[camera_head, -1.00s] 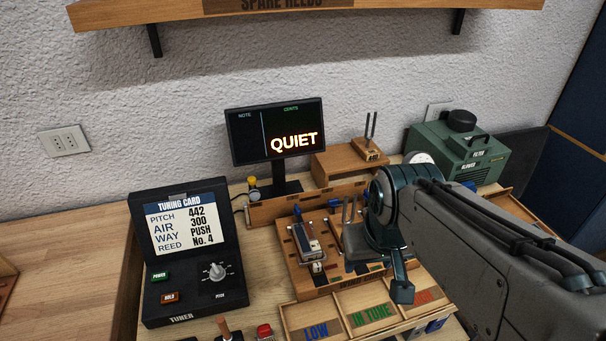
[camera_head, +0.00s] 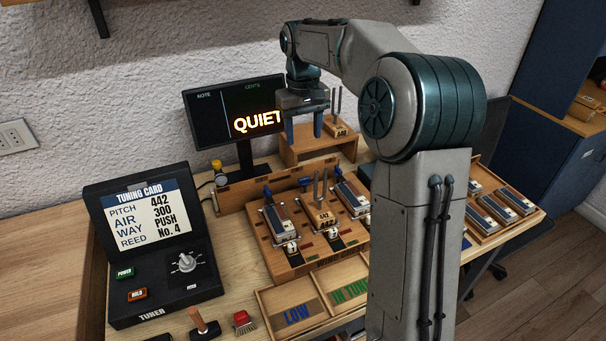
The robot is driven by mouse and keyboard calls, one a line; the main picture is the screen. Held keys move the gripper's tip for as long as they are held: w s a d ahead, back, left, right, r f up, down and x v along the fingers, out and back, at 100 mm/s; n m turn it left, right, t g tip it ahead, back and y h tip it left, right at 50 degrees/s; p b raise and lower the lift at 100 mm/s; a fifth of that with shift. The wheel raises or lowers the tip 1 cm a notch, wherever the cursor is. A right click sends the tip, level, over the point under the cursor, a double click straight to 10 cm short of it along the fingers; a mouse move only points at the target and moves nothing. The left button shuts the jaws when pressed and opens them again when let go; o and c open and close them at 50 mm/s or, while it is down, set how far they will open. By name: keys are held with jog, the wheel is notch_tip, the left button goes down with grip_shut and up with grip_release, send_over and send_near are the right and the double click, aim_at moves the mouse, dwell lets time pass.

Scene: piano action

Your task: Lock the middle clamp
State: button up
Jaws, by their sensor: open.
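The wooden tuning board (camera_head: 294,262) stands on the bench with three stations side by side. The middle station holds a wooden block (camera_head: 322,216) marked 442 with a tuning fork. The middle clamp (camera_head: 305,182) shows as a small blue lever behind that block; its lower part is hidden. Another blue lever (camera_head: 268,193) is at the left station, and one (camera_head: 337,172) is at the right. My gripper (camera_head: 304,130) is open and empty, with fingers pointing down.
A display (camera_head: 222,122) reading QUIET and a small wooden stand (camera_head: 294,157) with a tuning fork are at the back. Reed units (camera_head: 278,223) sit at the left and right stations. The tuner (camera_head: 150,250) is at left. My arm hides the bench's right middle.

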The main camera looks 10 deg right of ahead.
aim_at(304, 178)
jog(key=f, duration=0.4)
jog(key=w+f, duration=0.1)
jog(key=f, duration=0.9)
jog(key=shift+w+d+f, duration=0.25)
jog(key=shift+w, duration=0.05)
jog(key=c, duration=1)
